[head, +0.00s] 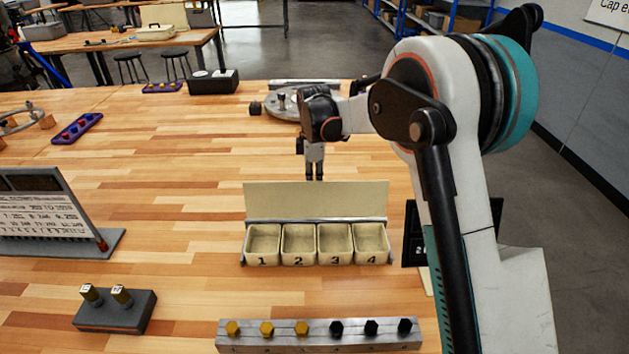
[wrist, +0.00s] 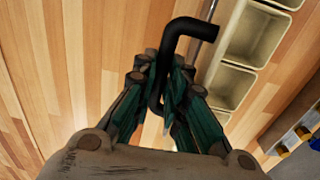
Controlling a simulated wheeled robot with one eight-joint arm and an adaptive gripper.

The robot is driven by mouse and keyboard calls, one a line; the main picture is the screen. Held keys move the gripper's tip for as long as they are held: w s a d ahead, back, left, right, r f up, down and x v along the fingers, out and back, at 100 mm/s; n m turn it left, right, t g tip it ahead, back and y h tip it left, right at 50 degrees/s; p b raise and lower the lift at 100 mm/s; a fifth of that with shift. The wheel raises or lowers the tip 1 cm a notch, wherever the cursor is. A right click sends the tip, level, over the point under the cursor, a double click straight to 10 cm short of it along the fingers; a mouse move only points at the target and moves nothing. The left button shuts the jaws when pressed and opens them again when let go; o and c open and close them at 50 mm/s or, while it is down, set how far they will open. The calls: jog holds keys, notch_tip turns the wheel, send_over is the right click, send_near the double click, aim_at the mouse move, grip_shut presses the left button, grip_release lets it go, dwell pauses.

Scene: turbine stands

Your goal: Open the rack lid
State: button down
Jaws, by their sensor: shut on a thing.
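The rack (head: 316,262) stands on the bench with a row of numbered cream bins, which look empty. Its lid (head: 318,200) is a cream panel standing raised along the back of the bins, leaving them uncovered. In the wrist view my gripper (wrist: 160,75) is shut on a black bent bar (wrist: 185,25) with a hooked end. I cannot tell whether this bar is joined to the lid. The bins (wrist: 252,35) show at the right there.
A block with yellow and black hex pieces (head: 318,335) lies in front of the rack. A grey block with two knobs (head: 115,312) and a sign board (head: 45,215) stand at left. A round metal fixture (head: 285,102) is behind my gripper.

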jog(key=shift+w+d+f, duration=0.1)
jog(key=shift+w+f, duration=0.1)
jog(key=shift+w, duration=0.3)
jog(key=shift+w+d+f, duration=0.1)
jog(key=shift+w+f, duration=0.1)
jog(key=shift+w, duration=0.25)
jog(key=c, duration=1.6)
grip_release()
jog(key=shift+w+f, duration=0.2)
jog(key=shift+w, duration=0.1)
jog(key=shift+a+r, duration=0.1)
notch_tip(320, 180, up, 12)
jog(key=s, duration=0.1)
jog(key=shift+s, duration=0.1)
